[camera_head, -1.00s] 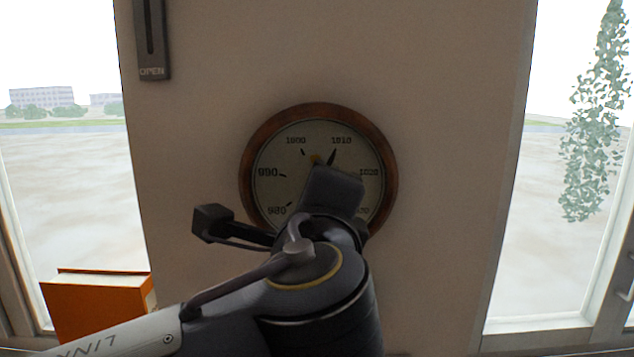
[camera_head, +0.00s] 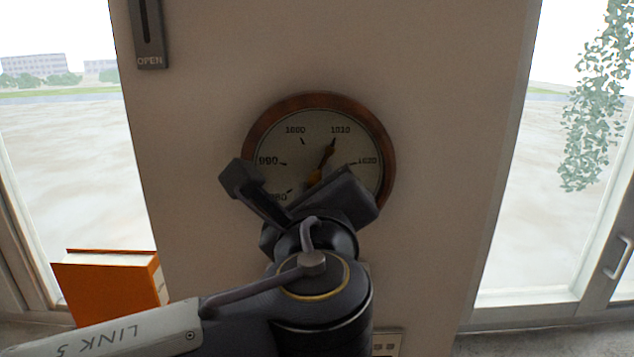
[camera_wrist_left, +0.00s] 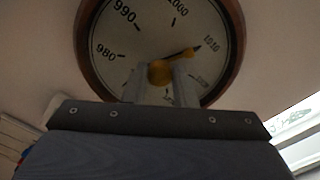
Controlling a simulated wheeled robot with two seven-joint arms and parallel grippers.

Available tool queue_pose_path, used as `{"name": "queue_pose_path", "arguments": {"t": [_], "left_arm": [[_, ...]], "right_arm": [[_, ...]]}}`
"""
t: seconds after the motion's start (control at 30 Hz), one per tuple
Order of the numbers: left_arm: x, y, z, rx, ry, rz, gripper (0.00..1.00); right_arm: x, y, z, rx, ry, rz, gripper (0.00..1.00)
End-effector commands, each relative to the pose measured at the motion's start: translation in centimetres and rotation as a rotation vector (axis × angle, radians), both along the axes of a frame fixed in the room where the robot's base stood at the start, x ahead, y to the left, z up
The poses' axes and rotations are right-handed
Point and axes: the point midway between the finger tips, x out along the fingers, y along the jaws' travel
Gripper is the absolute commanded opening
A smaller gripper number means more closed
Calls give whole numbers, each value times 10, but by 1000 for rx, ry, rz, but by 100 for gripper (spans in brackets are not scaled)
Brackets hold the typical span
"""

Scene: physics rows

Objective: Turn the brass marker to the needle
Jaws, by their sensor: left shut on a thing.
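The round dial (camera_head: 268,127) has a wooden rim and a pale face, and hangs on the wall in the head view. Its brass marker (camera_head: 326,154) points up and right toward 1010. The dark needle (camera_head: 333,142) shows at the marker's tip, and the two look lined up. In the left wrist view the marker (camera_wrist_left: 184,55) also lies along the needle, whose dark tip (camera_wrist_left: 197,48) shows just beyond it. My left gripper (camera_wrist_left: 161,84) is shut on the brass knob (camera_wrist_left: 160,72) at the dial's centre. My gripper hides the dial's lower part in the head view.
An orange book (camera_head: 108,283) stands at the lower left. A dark slotted plate marked OPEN (camera_head: 149,40) is on the wall at upper left. Windows flank the wall, and a plant (camera_head: 597,110) hangs at right.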

Motion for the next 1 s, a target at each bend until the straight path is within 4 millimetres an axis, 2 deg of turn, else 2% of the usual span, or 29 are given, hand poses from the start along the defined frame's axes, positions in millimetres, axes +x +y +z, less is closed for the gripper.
{"name": "queue_pose_path", "arguments": {"t": [0.33, 0.37, 0.5, 0.83, 1.0], "left_arm": [[0, -1, -2, 4, 4, 0, 1], [0, -1, -2, 4, 4, -1, 27], [0, 0, -2, 3, 4, 0, 45], [-3, 0, -1, 1, 0, -1, 46], [-25, -1, -3, 0, -2, -4, 46]], "right_arm": [[0, 0, 0, 0, 0, 0, 0], [0, 0, 0, 0, 0, 0, 0], [0, 0, 0, 0, 0, 0, 0], [0, 0, -2, 0, 0, 0, 0], [0, 0, -11, 0, 0, 0, 0]]}}
